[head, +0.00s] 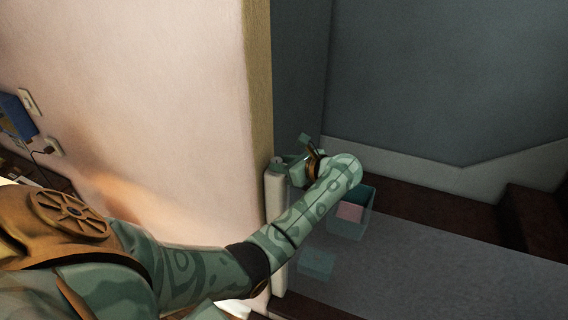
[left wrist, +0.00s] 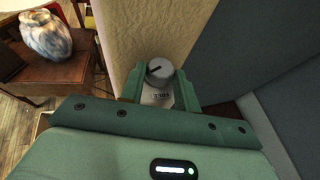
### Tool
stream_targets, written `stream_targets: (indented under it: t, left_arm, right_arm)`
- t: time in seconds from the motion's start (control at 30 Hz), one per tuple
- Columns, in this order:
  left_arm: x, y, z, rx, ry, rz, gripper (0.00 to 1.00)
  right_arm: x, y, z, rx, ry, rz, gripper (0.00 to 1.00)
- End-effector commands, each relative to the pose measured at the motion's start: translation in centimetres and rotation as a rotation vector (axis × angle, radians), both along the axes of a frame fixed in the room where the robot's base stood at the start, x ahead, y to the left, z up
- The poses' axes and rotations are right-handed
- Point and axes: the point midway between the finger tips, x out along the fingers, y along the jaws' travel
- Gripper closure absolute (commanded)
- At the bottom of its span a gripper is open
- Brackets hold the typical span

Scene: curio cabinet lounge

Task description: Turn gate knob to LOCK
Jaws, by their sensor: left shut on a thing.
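The gate knob (left wrist: 159,72) is a round grey dial with a dark pointer line, seen in the left wrist view. A pale label plate (left wrist: 158,96) lies just below it; its lettering is too small to read surely. My left gripper (left wrist: 160,78) has its green fingers on either side of the knob and is shut on it. In the head view my left gripper (head: 283,167) is at the top of a white gate post (head: 275,205) beside the wall corner; the knob is hidden there. My right gripper is not in view.
A teal open bin (head: 366,200) with a pink thing (head: 350,211) stands on the grey floor beyond my forearm. Dark steps (head: 535,215) are at the right. A marbled vase (left wrist: 46,35) stands on a wooden table (left wrist: 45,75) at the left.

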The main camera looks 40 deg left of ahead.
Motion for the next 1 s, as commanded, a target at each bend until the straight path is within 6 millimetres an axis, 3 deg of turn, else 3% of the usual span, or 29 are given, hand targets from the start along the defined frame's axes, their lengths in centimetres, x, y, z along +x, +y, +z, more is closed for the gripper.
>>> stream_targets:
  t: [0.43,0.83,0.87,0.9,1.0]
  left_arm:
    - [-1.2,0.4,-0.3,0.003,0.000,-0.417,0.91]
    - [-1.2,0.4,0.1,0.004,-0.001,-0.465,0.91]
    - [-1.2,0.4,0.1,0.004,-0.001,-0.464,0.60]
    - [-1.2,0.4,0.1,0.004,-0.001,-0.464,0.49]
    - [-1.2,0.4,0.1,0.003,-0.001,-0.464,0.46]
  right_arm:
    - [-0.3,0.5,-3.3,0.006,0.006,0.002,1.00]
    - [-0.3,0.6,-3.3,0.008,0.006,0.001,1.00]
    - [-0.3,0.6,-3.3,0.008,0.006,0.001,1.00]
    - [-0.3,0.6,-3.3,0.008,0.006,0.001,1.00]
    - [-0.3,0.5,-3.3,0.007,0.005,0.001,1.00]
